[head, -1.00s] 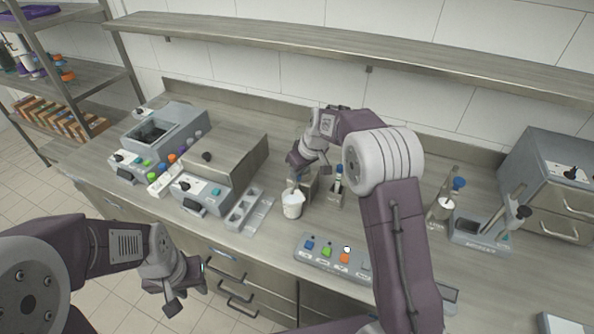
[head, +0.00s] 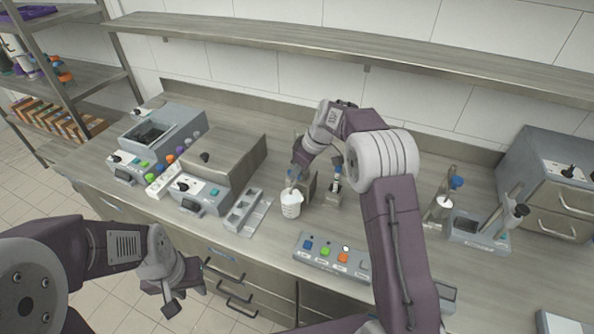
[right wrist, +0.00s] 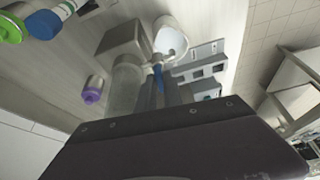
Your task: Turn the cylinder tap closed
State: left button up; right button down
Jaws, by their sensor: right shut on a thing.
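The white beaker (head: 291,204) stands upright on the counter, below my right gripper (head: 292,177). In the right wrist view, my right gripper (right wrist: 160,88) is shut on the blue cylinder tap (right wrist: 158,76). A clear cylinder (right wrist: 124,86) is beside the tap, and a round white opening (right wrist: 170,42), probably the beaker's, shows beyond it. The gripper and wrist hide most of the tap in the head view. My left gripper (head: 172,290) hangs empty in front of the counter; its finger gap is unclear.
A grey panel with coloured buttons (head: 330,255) lies in front of the right arm. A slotted grey tray (head: 247,212) is left of the beaker. Grey machines (head: 210,192) stand further left, and a small holder (head: 334,193) is close on the right.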

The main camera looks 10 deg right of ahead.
jog(key=c, duration=1.5)
grip_release()
jog(key=shift+r, duration=0.1)
jog(key=v, duration=0.9)
jog(key=shift+b, duration=0.35)
jog(key=shift+s+d, duration=0.1)
